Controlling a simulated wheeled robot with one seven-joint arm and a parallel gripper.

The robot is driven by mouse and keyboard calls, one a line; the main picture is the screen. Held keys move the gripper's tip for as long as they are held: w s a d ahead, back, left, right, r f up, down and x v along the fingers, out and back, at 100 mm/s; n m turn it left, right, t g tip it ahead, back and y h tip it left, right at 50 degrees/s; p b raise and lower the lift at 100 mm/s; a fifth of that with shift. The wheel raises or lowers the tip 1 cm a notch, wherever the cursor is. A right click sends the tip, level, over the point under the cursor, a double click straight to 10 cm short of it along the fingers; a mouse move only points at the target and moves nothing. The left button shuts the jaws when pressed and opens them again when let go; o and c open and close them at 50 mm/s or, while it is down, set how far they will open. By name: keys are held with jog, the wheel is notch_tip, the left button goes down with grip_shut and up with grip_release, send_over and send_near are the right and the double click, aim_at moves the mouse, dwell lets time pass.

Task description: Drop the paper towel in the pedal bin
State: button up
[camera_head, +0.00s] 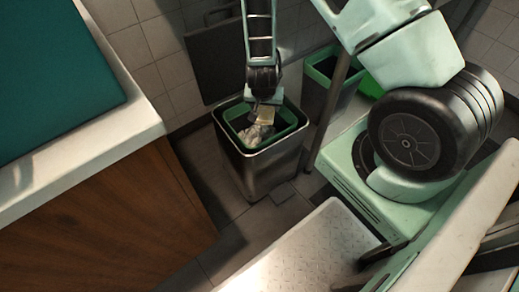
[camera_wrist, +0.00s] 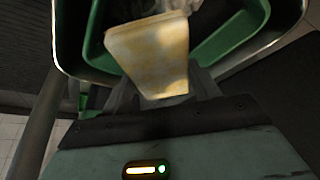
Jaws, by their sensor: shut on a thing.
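The pedal bin (camera_head: 262,170) is a dark metallic box with a green inner rim, standing open on the floor in the head view. My gripper (camera_head: 263,107) points down over its mouth. In the wrist view my gripper (camera_wrist: 163,92) is shut on the paper towel (camera_wrist: 150,52), a cream, yellowish stained piece. The towel also shows in the head view (camera_head: 267,117), over the bin opening. I cannot tell exactly how deep it hangs. Pale crumpled stuff (camera_head: 252,134) shows in the bin mouth beside it. The bin's far inside is partly hidden by my gripper.
A dark upright panel (camera_head: 214,62) stands behind the bin, perhaps its raised lid. Another green-rimmed bin (camera_head: 328,66) stands to the right. A wooden cabinet (camera_head: 120,215) with a pale worktop (camera_head: 105,150) lies at left. Tiled floor shows in front of the bin.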

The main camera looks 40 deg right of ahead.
jog(key=o, duration=1.1)
jog(key=p+v, duration=0.6)
jog(key=v, duration=1.1)
jog(key=shift+r, duration=0.25)
